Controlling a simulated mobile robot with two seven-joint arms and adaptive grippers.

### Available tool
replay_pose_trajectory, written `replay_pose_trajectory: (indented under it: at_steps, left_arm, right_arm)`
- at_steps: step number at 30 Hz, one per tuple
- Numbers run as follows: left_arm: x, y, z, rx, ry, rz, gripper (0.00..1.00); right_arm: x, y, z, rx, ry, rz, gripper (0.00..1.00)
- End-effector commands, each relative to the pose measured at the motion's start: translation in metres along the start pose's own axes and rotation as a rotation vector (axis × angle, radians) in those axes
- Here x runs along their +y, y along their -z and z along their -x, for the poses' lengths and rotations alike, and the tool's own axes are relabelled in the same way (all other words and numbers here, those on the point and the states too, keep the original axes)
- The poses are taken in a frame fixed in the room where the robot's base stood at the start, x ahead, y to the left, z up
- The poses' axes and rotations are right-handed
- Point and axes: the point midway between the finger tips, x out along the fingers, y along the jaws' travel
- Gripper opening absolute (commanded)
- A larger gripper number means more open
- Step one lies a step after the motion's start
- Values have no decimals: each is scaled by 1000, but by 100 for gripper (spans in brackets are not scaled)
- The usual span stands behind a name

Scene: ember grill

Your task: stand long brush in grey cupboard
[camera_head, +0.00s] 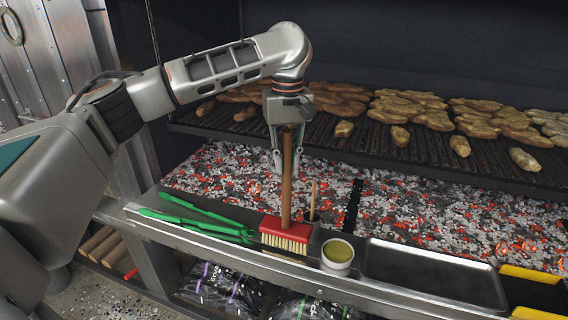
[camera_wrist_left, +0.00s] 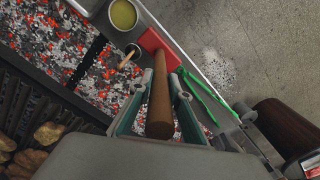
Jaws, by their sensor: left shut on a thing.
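The long brush (camera_head: 287,190) has a brown wooden handle and a red head (camera_head: 286,230) with pale bristles. It stands nearly upright, bristles down, at the steel front ledge of the grill. My left gripper (camera_head: 285,160) is shut on the upper part of the handle, pointing down from above. In the left wrist view the handle (camera_wrist_left: 160,105) runs between the two fingers toward the red head (camera_wrist_left: 152,40). I cannot tell whether the bristles touch the ledge. My right gripper is not in view. I see no grey cupboard that I can name with certainty; grey metal panels (camera_head: 62,45) stand at the back left.
Green tongs (camera_head: 195,222) lie left of the brush on the ledge. A small cup with a wooden-handled tool (camera_head: 312,200), a bowl of yellow liquid (camera_head: 338,254) and a steel tray (camera_head: 430,275) are to the right. Glowing coals (camera_head: 420,215) lie behind. Bags sit below.

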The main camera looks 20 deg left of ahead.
Motion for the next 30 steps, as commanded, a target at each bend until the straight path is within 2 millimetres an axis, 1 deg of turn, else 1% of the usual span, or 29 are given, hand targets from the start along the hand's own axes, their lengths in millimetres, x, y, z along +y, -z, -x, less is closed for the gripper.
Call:
replay_pose_trajectory:
  at_steps: [1, 3, 15, 16, 17, 18, 27, 30]
  left_arm:
    - [1, -3, -6, -2, 0, 0, 0]
    - [2, -6, -11, -2, -2, 3, 0]
    - [3, -7, -15, 0, -2, 4, 0]
    - [2, -7, -16, -1, -1, 4, 22]
    - [2, -7, -16, -1, -1, 4, 30]
    - [2, -7, -16, -1, -1, 4, 34]
    - [2, -7, -15, -1, -1, 4, 34]
    - [3, -6, -11, 0, -2, 4, 34]
  right_arm:
    - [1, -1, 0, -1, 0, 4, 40]
    - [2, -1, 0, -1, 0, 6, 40]
    - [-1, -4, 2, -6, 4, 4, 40]
    - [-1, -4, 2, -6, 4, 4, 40]
    - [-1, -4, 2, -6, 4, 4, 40]
    - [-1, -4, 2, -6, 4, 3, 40]
    - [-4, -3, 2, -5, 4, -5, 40]
    - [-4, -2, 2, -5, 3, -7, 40]
